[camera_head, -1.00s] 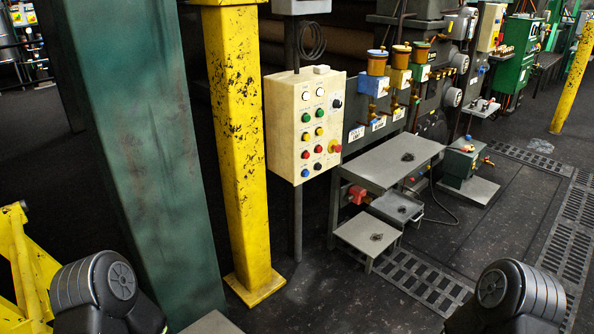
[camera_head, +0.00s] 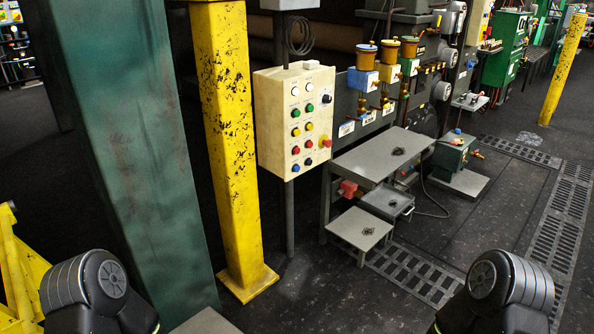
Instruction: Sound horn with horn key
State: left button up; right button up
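A cream control box (camera_head: 262,128) with several coloured buttons stands on a grey post near the middle of the head view. Its buttons are white, green, yellow, red and blue, with a black knob (camera_head: 327,99) and a red knob on yellow (camera_head: 325,141) on its right side. I cannot read any labels, so I cannot tell which button or key is for the horn. Only dark upper parts of my two arms show at the bottom left and bottom right, well short of the box. Neither gripper is in view.
A yellow post (camera_head: 228,150) and a wide green column (camera_head: 140,150) stand left of the box. A grey table (camera_head: 375,160) with lower steps (camera_head: 360,229) stands to its right. Dark floor (camera_head: 335,290) is open in front, with drain grates (camera_head: 415,275). A yellow frame (camera_head: 18,270) is at far left.

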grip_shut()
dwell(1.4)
